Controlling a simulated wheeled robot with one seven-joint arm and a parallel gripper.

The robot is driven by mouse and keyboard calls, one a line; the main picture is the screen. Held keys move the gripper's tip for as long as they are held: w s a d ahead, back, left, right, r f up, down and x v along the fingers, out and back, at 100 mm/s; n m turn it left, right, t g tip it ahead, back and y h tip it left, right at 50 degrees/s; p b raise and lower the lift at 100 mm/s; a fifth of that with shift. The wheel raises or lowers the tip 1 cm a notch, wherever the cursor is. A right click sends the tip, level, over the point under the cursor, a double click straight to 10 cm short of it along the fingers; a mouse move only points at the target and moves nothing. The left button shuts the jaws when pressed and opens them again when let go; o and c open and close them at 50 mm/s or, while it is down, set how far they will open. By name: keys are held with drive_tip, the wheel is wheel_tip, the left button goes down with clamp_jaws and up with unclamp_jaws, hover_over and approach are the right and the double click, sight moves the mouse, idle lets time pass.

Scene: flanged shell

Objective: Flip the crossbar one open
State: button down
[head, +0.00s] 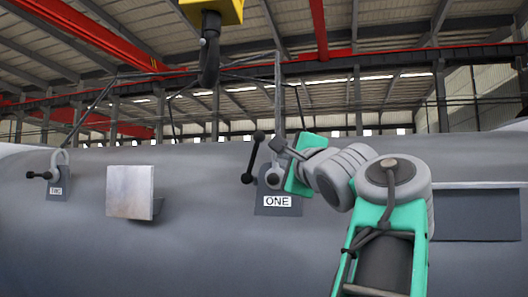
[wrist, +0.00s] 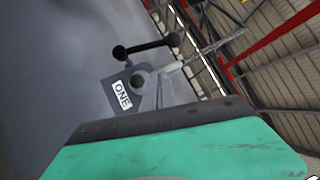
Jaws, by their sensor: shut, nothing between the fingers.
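Crossbar one (head: 252,160) is a black bar with a ball at each end, in front of a grey lug plate labelled ONE (head: 278,201) on the big shell. It stands steeply, leaning a little, its upper ball to the right. In the wrist view the crossbar (wrist: 147,47) lies across the upper middle, beside the round hub and the ONE label (wrist: 122,95). My gripper (head: 279,144) is shut and empty, just right of the crossbar's upper ball. A small gap seems to show between them; contact is hard to judge. The gripper partly hides the lug's top.
The grey shell (head: 180,240) fills the lower background. A pale square plate (head: 130,191) juts from it. A second crossbar (head: 38,175) with its own labelled lug is at far left. A black hook (head: 209,60) hangs above, and a thin pole (head: 278,95) rises behind my gripper.

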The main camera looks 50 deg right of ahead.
sight(255, 147)
drive_tip(key=w+r+p, duration=0.1)
drive_tip(key=w, duration=0.6)
drive_tip(key=shift+d+r, duration=0.35)
drive_tip(key=shift+d, duration=0.1)
drive_tip(key=p, duration=0.1)
drive_tip(key=w+r+p, duration=0.1)
drive_tip(key=shift+w+a+r+p, duration=0.1)
drive_tip(key=shift+a+r+p, duration=0.2)
drive_tip(key=shift+a+p, duration=0.1)
drive_tip(key=shift+w+a+r, duration=0.1)
drive_tip(key=shift+w+a, duration=0.05)
drive_tip(key=shift+w, duration=0.05)
drive_tip(key=shift+w+f, duration=0.25)
drive_tip(key=shift+s, duration=0.25)
